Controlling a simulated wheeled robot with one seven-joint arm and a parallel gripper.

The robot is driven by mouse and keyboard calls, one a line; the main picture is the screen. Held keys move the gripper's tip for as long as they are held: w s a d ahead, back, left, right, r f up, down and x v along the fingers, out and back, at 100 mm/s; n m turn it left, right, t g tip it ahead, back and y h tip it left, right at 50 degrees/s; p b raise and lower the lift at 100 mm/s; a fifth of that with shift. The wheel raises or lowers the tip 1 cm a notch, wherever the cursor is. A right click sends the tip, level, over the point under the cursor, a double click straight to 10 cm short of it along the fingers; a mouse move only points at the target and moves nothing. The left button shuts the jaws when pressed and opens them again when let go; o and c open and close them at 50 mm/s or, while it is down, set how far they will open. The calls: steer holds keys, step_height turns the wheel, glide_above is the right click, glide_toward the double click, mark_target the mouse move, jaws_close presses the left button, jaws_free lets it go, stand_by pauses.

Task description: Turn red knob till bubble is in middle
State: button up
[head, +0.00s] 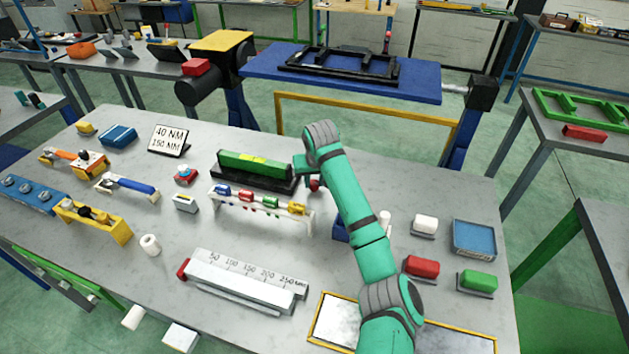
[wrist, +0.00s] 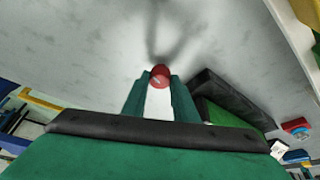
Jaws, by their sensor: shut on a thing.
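The red knob (wrist: 160,73) sits between the fingertips of my gripper (wrist: 158,84) in the wrist view, and the gripper is shut on it. In the head view the red knob (head: 314,185) shows at the right end of the level, partly hidden by my arm. The level has a green body (head: 254,164) on a black base (head: 240,180). A lighter yellow-green vial patch (head: 258,160) shows on its top. The bubble is too small to make out. In the wrist view the level's green body (wrist: 222,122) lies to the right of my gripper.
A white rack (head: 262,213) with several coloured handles stands just in front of the level. A white ruler block (head: 245,281) lies nearer. Red (head: 421,267) and green (head: 478,281) blocks and a blue tray (head: 474,238) are at right. The table is clear behind the level.

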steer(key=shift+w+d+n+y, duration=0.1)
steer(key=shift+n+y, duration=0.3)
steer(key=shift+n, duration=0.65)
steer(key=shift+d+n+y, duration=0.1)
steer(key=shift+n+y, duration=0.3)
steer(key=shift+n, duration=0.65)
steer(key=o, duration=1)
steer(key=shift+a, duration=0.1)
steer(key=v, duration=1.1)
steer(key=shift+w, duration=0.2)
